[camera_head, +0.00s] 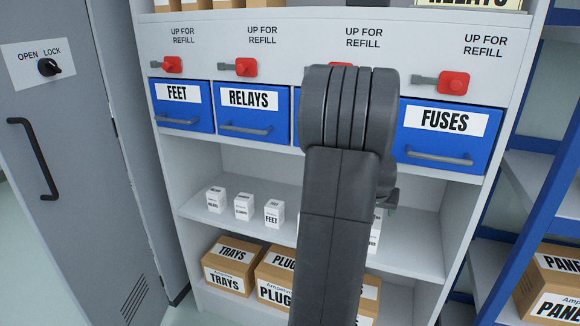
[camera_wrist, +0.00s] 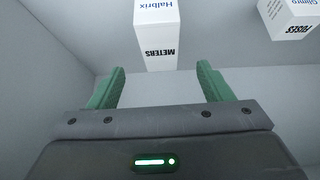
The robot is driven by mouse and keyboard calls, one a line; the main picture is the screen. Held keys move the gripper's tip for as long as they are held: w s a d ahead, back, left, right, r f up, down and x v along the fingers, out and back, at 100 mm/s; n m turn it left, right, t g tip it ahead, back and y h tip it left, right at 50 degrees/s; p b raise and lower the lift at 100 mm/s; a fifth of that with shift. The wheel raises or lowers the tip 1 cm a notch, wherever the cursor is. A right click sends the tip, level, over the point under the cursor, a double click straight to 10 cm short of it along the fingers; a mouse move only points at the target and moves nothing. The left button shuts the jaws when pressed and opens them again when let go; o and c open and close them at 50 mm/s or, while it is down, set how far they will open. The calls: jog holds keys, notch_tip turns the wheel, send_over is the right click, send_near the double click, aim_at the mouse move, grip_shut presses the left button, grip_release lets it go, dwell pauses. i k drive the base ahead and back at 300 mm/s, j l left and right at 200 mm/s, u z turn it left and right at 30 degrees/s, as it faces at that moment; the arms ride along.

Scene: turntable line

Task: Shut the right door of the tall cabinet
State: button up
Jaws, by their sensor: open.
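A tall grey cabinet door (camera_head: 85,150) stands at the left in the head view. It has a black bar handle (camera_head: 36,160), a black knob (camera_head: 48,67) marked OPEN LOCK, and hinges along its right side. Pale floor shows past its lower left edge, so it seems swung out; its exact angle is unclear. My gripper (camera_wrist: 160,70) is open and empty in the wrist view, pointing at a white METERS box (camera_wrist: 157,30) just ahead of its green fingers. In the head view my arm hides most of the gripper, at the shelf unit, well right of the door.
The shelf unit (camera_head: 245,160) has blue drawers (camera_head: 440,135) under red latches, small white boxes (camera_head: 243,207) on its middle shelf, and cardboard boxes (camera_head: 228,265) below. A FUSES box (camera_wrist: 292,15) lies right of METERS. A blue-framed rack (camera_head: 545,190) stands at the right.

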aim_at(60, 157)
jog(key=u, duration=1.7)
jog(key=i+j+u, duration=0.15)
jog(key=k, duration=0.05)
